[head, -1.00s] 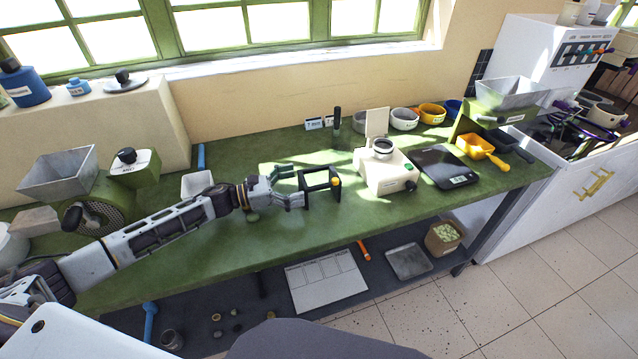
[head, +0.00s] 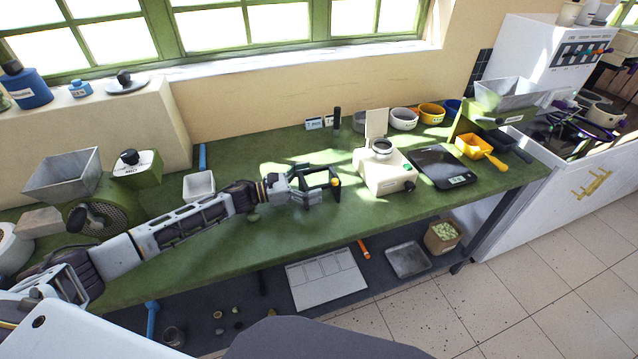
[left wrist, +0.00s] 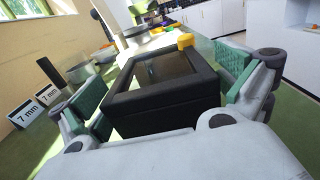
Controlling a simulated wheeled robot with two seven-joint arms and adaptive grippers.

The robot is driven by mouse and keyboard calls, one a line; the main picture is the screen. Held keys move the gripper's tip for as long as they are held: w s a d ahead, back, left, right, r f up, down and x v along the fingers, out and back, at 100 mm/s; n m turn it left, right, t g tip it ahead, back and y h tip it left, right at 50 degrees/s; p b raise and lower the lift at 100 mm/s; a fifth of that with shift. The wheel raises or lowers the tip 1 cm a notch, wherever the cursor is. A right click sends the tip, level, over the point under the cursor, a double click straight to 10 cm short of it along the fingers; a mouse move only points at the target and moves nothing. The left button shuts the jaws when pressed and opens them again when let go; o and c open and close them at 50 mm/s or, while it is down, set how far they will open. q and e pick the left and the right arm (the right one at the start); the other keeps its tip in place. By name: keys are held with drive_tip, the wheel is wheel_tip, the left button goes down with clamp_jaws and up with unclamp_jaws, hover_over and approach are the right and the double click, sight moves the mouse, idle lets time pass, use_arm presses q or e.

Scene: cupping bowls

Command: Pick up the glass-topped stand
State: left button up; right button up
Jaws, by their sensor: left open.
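The glass-topped stand (head: 333,172) is a black box-like frame with a dark glass top and a yellow knob at one side. It rests on the green counter. In the left wrist view the stand (left wrist: 165,101) fills the middle, between the green pads of my left gripper (left wrist: 166,88). The fingers are open, one on each side of the stand, with a gap visible at least on the right. In the head view my left gripper (head: 309,186) reaches the stand from the left and hides part of its near side. My right gripper is not in view.
A cream device (head: 383,176) stands just right of the stand, with a black scale (head: 441,167) beyond it. Bowls (head: 403,119) line the wall. The counter's front strip is clear.

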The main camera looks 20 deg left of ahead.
use_arm(q)
drive_tip(key=shift+c, duration=0.4)
drive_tip(key=c, duration=1.1)
drive_tip(key=shift+r, duration=0.2)
drive_tip(key=shift+r+b, duration=0.35)
drive_tip(key=shift+r, duration=4.5)
